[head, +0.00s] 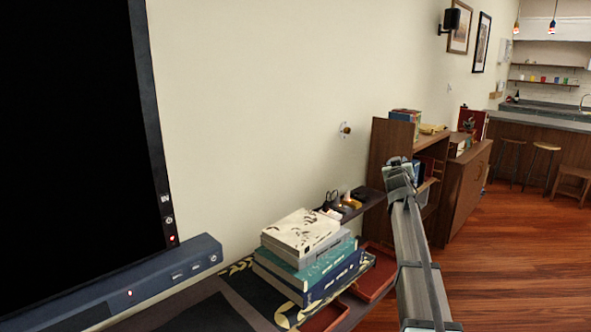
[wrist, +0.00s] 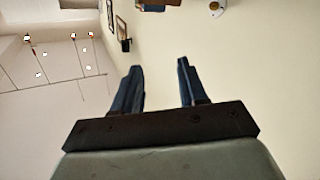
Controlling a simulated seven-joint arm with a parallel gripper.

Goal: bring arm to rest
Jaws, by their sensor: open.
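My gripper shows in the wrist view (wrist: 160,85) with its two dark fingers apart and nothing between them. The fingers themselves are too small or hidden to make out there.
A stack of books (head: 308,250) lies on the low shelf, with red trays (head: 375,275) beside it. A dark screen (head: 75,130) and a blue-grey bar (head: 150,280) are at left. A wooden bookshelf (head: 390,145) stands behind my arm.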

